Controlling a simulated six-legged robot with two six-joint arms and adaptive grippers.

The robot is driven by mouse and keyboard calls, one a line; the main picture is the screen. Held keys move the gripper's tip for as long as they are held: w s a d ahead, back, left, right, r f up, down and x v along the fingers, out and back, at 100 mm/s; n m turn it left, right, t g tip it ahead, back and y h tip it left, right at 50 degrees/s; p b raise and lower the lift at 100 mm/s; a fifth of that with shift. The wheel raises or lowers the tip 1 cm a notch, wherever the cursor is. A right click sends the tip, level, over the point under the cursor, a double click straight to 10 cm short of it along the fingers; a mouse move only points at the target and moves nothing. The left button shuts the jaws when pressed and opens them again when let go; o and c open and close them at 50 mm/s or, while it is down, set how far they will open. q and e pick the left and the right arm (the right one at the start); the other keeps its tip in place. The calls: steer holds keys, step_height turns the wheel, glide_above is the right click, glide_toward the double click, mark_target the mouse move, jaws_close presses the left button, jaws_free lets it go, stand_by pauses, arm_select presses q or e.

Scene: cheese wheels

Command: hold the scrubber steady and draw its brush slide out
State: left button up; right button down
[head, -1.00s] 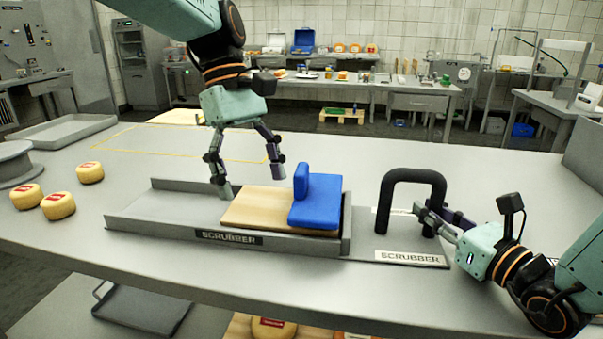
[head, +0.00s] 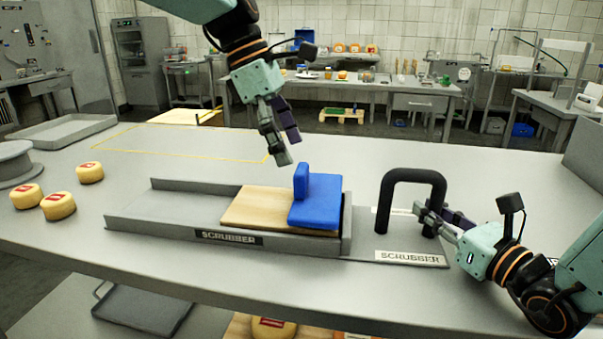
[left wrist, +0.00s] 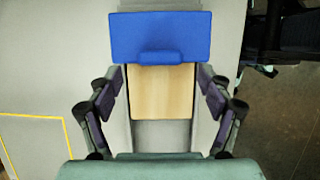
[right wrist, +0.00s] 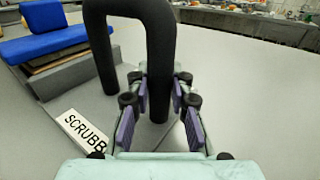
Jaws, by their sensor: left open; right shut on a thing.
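The scrubber is a grey tray (head: 150,210) with a label on its front wall and a black upright handle (head: 412,176) on a plate at its right end. The brush slide, a wooden board (head: 255,206) with a blue block and upright blue grip (head: 302,182), lies inside the tray's right part. My left gripper (head: 285,150) is open and empty above and just behind the blue grip; in the left wrist view the blue part (left wrist: 160,38) lies ahead between the fingers. My right gripper (head: 432,222) is shut on the handle's right post, also seen in the right wrist view (right wrist: 160,90).
Several cheese wheels (head: 58,205) sit at the table's left, near a grey round stand (head: 14,165) and a shallow tray (head: 65,131). A yellow outline (head: 180,142) marks clear tabletop behind the scrubber.

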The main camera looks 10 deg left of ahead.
mark_target(298, 167)
arm_select(q)
steer(key=x, duration=0.6)
jaws_close()
steer(key=s+a, duration=0.1)
steer(key=a, duration=2.1)
jaws_free()
stand_by(0.3)
